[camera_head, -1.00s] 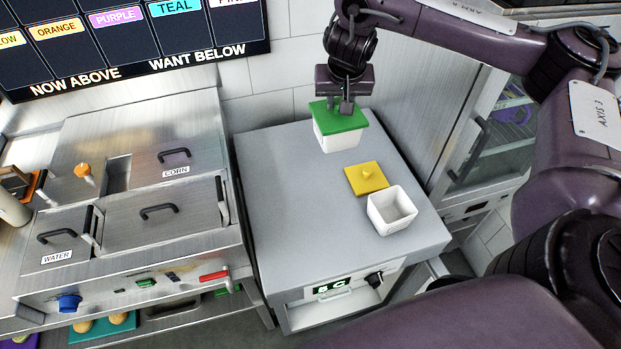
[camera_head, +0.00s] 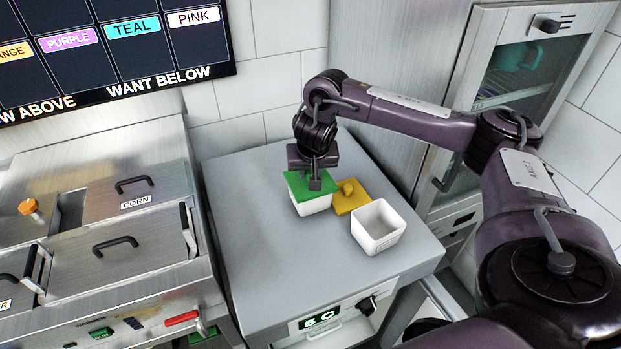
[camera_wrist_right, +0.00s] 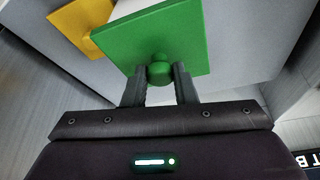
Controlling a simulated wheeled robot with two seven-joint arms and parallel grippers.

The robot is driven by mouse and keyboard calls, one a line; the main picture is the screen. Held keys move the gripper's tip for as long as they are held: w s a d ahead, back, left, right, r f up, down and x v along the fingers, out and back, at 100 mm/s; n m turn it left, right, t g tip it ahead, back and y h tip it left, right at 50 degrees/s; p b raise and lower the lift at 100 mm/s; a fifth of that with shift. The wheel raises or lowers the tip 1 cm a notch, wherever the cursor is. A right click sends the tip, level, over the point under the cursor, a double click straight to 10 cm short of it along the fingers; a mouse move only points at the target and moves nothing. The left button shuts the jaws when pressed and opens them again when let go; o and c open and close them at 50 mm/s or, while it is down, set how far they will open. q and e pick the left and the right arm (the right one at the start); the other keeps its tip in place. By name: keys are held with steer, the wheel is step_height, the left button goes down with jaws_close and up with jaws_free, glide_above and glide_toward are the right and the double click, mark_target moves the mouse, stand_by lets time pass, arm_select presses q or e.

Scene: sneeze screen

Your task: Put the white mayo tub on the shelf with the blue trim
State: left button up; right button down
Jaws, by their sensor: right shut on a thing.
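A white tub (camera_head: 313,205) with a square green lid (camera_head: 303,187) is at the middle of the grey worktop, left of a yellow lid. I cannot tell whether its base touches the worktop. My right gripper (camera_head: 316,183) is above it, pointing down. In the right wrist view its fingers (camera_wrist_right: 160,80) are shut on the round knob of the green lid (camera_wrist_right: 190,35). A second white tub (camera_head: 378,228), open and seemingly empty, stands to the right. No writing on either tub is readable. No blue-trimmed shelf is visible. My left gripper is out of view.
The yellow lid (camera_head: 343,205) lies between the tubs, partly hidden by the green lid. A glass-doored cabinet (camera_head: 515,70) holding a teal mug (camera_head: 516,56) is at the back right. A steel counter with lidded wells (camera_head: 140,200) is left. The worktop's front left is clear.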

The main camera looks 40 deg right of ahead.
steer(key=shift+f, duration=0.95)
steer(key=c, duration=1.2)
jaws_free()
steer(key=shift+o, duration=0.2)
